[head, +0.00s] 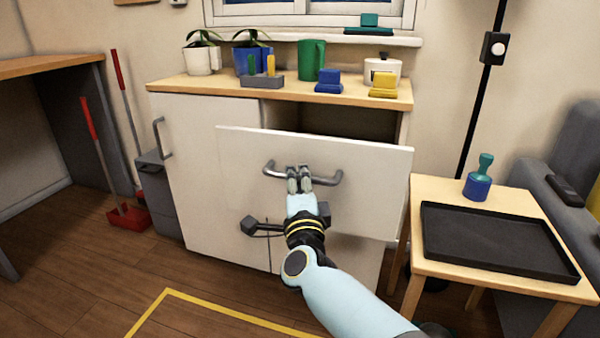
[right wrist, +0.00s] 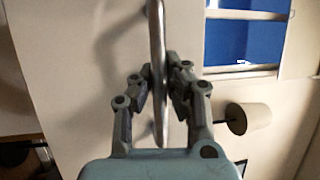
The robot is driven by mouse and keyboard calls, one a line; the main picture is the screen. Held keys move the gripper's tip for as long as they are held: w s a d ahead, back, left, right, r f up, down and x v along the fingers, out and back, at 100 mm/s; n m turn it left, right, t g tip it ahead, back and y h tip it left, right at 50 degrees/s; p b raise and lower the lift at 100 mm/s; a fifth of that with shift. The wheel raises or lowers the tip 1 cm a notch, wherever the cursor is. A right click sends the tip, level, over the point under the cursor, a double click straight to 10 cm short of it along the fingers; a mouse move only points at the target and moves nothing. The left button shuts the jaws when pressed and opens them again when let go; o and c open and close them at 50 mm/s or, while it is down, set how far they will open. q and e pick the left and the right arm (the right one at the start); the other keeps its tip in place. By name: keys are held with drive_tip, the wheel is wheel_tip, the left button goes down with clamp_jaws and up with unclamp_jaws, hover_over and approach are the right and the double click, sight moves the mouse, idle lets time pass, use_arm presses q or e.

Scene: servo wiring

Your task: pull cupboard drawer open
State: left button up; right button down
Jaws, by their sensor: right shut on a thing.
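The cupboard (head: 190,110) stands against the wall with a light wood top. Its drawer (head: 240,155) has a white front that stands forward of the cupboard body, with a dark gap showing above it. A grey bar handle (head: 272,168) runs across the drawer front. My right gripper (head: 300,172) is shut on the middle of this handle. In the right wrist view, the fingers (right wrist: 160,85) close from both sides around the handle (right wrist: 157,40). The drawer's inside is mostly hidden by its front. My left gripper is not in view.
Plant pots (head: 202,60), a green mug (head: 311,60) and blocks stand on the cupboard top. A small table (head: 430,190) with a black tray (head: 500,240) is at the right. A red dustpan (head: 130,217) lies at the left. Open floor with yellow tape (head: 230,315) lies in front.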

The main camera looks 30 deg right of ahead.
drive_tip(key=shift+f, duration=0.15)
drive_tip(key=c, duration=1.3)
unclamp_jaws()
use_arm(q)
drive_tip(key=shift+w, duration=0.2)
use_arm(e)
drive_tip(key=v, duration=0.7)
drive_tip(key=shift+s, duration=0.2)
